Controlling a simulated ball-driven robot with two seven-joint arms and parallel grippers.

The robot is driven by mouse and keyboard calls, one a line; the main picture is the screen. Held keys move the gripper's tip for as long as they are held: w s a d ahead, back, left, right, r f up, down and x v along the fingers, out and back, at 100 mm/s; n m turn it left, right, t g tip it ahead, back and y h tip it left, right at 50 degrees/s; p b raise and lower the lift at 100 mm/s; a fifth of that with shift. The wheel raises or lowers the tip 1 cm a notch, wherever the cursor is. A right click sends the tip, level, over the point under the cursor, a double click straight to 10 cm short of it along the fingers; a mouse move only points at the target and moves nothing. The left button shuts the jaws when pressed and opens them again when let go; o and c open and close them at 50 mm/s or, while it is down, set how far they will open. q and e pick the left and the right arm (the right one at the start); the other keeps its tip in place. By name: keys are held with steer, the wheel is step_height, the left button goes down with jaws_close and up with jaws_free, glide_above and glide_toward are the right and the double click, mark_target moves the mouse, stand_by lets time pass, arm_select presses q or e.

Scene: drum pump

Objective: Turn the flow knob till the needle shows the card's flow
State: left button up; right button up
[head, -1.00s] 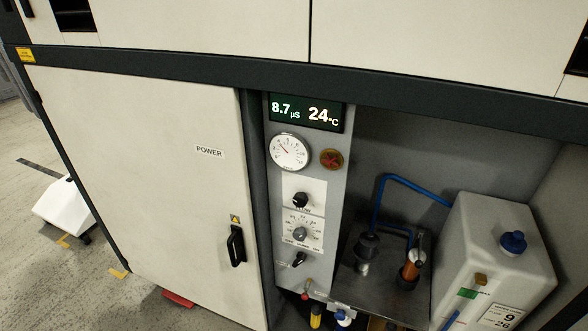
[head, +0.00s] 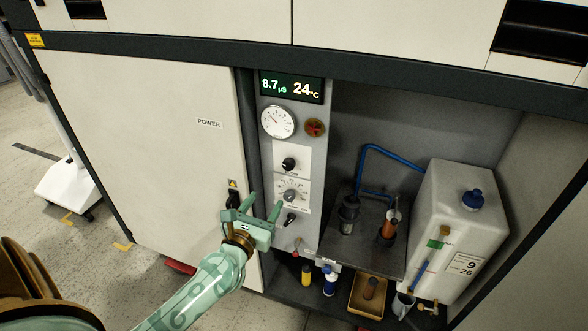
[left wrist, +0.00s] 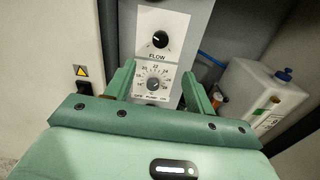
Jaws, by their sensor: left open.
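The black flow knob (head: 288,164) sits on a white plate on the grey panel, below the round gauge (head: 277,122) with its needle pointing to the upper left. In the left wrist view the flow knob (left wrist: 160,39) shows above the word FLOW. The card (head: 467,265) on the white tank reads 9 and 26. My left gripper (head: 262,205) is open and empty, in front of the panel and lower than the flow knob. In the left wrist view its fingers (left wrist: 156,82) stand either side of the grey temperature dial (left wrist: 157,83), apart from the flow knob. My right gripper is not in view.
A display (head: 291,87) reads 8.7 µS and 24 °C. A red-brown knob (head: 315,128) is beside the gauge, and a black switch (head: 290,219) is below the dial. The cabinet door (head: 150,150) is left; the white tank (head: 450,220) and blue tube are right.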

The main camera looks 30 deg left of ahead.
mark_target(287, 166)
arm_select(q)
steer(key=b+x, duration=0.2)
steer(key=x, duration=1.3)
steer(key=shift+w, duration=0.25)
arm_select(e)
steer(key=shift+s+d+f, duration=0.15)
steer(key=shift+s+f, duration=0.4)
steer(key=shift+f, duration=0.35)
arm_select(q)
steer(key=shift+r, duration=0.1)
steer(key=c, duration=1)
